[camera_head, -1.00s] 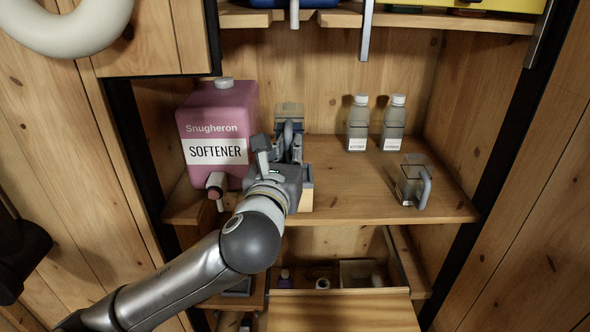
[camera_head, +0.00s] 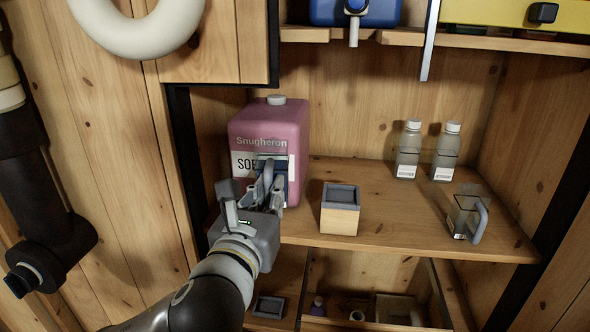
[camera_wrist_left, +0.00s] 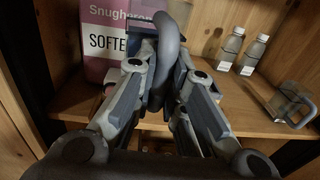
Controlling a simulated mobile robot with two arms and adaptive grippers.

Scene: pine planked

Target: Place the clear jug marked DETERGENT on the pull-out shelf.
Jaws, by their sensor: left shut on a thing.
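My left gripper (camera_head: 266,186) is shut on a grey loop handle, the handle of a jug (camera_head: 272,162) mostly hidden behind the fingers. No label on it can be read. It is held in front of the pink SOFTENER container (camera_head: 262,128). In the left wrist view the handle (camera_wrist_left: 172,38) rises between the fingers (camera_wrist_left: 168,92). A second clear jug with a grey handle (camera_head: 466,216) stands at the right on the middle wooden shelf (camera_head: 400,205); its small label is unreadable. I cannot tell which board is the pull-out shelf. My right gripper is not in view.
Two clear bottles (camera_head: 408,150) (camera_head: 446,152) stand at the back. Below is an open compartment with small items (camera_head: 357,314). A blue container (camera_head: 352,12) sits above.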

